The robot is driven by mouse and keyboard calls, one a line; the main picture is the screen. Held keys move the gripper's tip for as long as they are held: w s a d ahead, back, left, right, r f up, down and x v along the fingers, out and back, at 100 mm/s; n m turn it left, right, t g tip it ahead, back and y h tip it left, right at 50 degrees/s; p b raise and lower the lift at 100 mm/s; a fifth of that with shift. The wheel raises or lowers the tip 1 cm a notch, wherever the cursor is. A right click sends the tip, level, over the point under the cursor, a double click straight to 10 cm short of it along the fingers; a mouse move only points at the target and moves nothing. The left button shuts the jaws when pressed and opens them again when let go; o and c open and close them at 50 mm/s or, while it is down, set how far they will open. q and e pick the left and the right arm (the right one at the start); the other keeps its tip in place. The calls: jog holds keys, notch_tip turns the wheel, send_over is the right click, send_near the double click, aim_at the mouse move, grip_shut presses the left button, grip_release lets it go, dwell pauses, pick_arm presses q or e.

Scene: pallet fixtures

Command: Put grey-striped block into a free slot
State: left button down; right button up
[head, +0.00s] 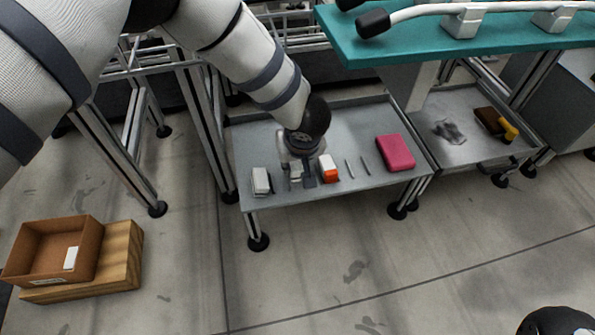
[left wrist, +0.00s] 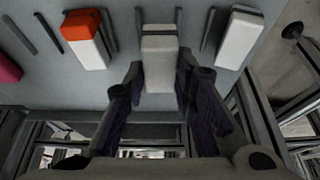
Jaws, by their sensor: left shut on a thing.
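My left gripper (head: 303,178) reaches down over the grey table. In the left wrist view its two fingers (left wrist: 160,85) are shut on a white block with a grey stripe (left wrist: 160,58); the block also shows in the head view (head: 296,171). The held block is lined up between two thin rails; I cannot tell whether it touches the table. A free slot between two bare rails (left wrist: 48,35) lies beyond the orange-ended block (left wrist: 87,42). Another white block with a grey band (left wrist: 240,38) stands on the other side, at the left in the head view (head: 261,181).
A pink box (head: 395,153) lies on the table (head: 240,146) right of the bare rails. A brown box (head: 88,236) with a white block (head: 70,258) stands on a wooden pallet at lower left. A teal shelf (head: 350,48) overhangs the back right.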

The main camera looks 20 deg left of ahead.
aim_at(297, 166)
pick_arm(q)
notch_tip(297, 166, down, 4)
jog(key=shift+w+r+b, duration=0.1)
jog(key=shift+r+b, duration=0.1)
jog(key=shift+b, duration=0.3)
jog(key=shift+r, duration=0.15)
jog(key=c, duration=1.3)
grip_release()
